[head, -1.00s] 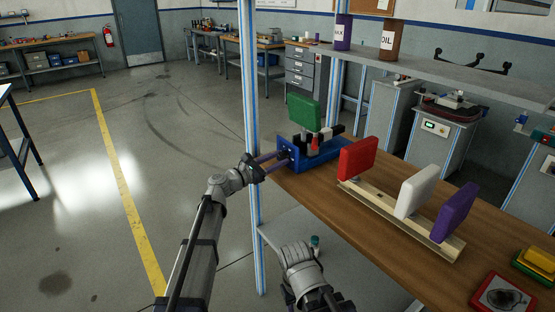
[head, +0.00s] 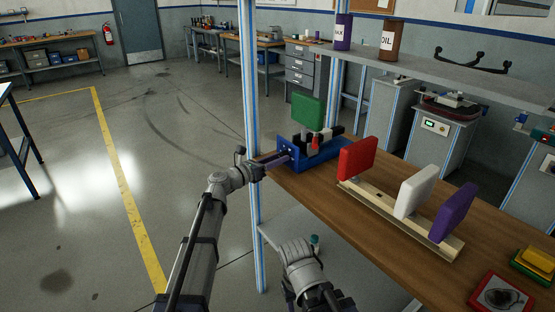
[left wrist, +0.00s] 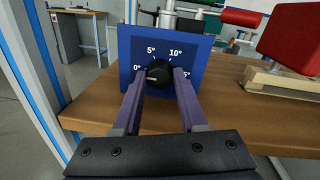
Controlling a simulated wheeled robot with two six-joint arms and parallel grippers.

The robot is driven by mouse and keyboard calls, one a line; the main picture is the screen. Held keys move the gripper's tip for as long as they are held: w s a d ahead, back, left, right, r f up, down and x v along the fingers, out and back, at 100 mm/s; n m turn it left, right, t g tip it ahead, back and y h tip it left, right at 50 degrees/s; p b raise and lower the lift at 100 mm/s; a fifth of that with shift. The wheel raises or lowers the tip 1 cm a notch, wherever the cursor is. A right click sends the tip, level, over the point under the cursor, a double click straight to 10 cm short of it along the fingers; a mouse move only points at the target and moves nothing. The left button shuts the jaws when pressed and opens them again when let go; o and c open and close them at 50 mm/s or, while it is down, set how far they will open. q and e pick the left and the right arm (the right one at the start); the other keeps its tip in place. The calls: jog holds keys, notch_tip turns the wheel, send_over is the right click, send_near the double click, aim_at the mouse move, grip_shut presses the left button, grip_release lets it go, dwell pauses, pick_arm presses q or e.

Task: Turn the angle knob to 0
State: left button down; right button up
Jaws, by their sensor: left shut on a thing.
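The blue angle device (head: 291,154) stands at the table's left end. In the left wrist view its blue panel (left wrist: 128,48) has 0°, 5°, 10° and a partly hidden label ending in 5°. The round black angle knob (left wrist: 159,72) is in the middle of this dial. Its white mark points left, towards the 0° side; whether it is exactly on 0° I cannot tell. My left gripper (head: 280,162) is shut on the knob, one purple finger on each side, as the left wrist view also shows (left wrist: 160,78). My right arm shows low in the head view; its gripper does not.
A rail (head: 385,207) with red, white and purple pads lies on the wooden table (head: 330,210) to the right of the device. A green pad (head: 307,112) stands above the device. A blue-striped post (head: 251,110) rises close beside my left wrist.

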pick_arm(q)
jog(key=shift+c, duration=2.2)
grip_release()
jog(key=v, duration=0.8)
jog(key=shift+d+f, duration=0.1)
